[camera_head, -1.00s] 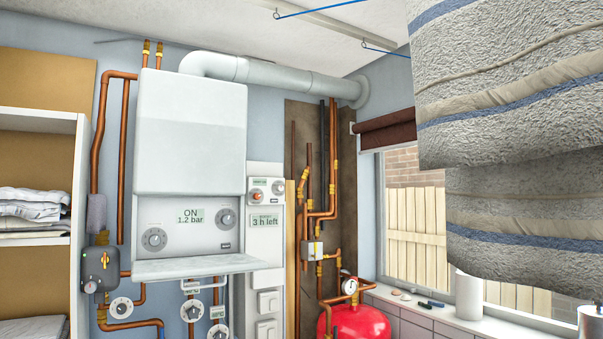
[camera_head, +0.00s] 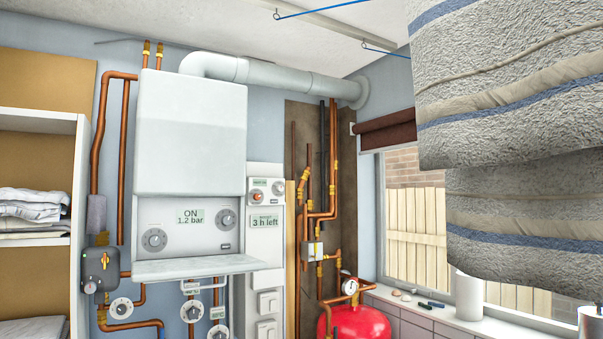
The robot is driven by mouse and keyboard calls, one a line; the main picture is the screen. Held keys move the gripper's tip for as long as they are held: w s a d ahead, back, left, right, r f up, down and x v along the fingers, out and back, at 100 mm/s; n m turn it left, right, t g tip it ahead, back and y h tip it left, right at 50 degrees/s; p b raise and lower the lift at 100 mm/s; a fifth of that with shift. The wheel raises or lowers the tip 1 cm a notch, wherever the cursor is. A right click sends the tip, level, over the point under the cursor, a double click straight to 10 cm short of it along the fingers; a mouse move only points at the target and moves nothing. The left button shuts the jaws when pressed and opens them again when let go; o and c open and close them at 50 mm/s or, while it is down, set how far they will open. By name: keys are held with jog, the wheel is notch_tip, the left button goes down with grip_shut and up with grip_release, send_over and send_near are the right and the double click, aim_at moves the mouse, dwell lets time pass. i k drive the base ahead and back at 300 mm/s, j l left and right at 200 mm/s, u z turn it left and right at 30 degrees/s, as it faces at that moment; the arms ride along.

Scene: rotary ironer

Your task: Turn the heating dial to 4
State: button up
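A white wall boiler (camera_head: 190,135) hangs left of the middle in the head view, with an open flap (camera_head: 195,268) below its control panel. The panel carries a grey dial on the left (camera_head: 154,240) and another grey dial on the right (camera_head: 226,220). A display (camera_head: 190,216) between them reads "ON 1.2 bar". The dial numbers are too small to read, and I cannot tell which of the two is the heating dial. My gripper is not in view.
A timer panel (camera_head: 265,222) reading "3 h left" stands right of the boiler. Copper pipes, valves and a red vessel (camera_head: 353,322) surround it. Shelves with folded linen (camera_head: 34,208) are at left. Striped towels (camera_head: 510,80) hang at upper right.

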aim_at(155, 240)
jog(key=u, duration=1.1)
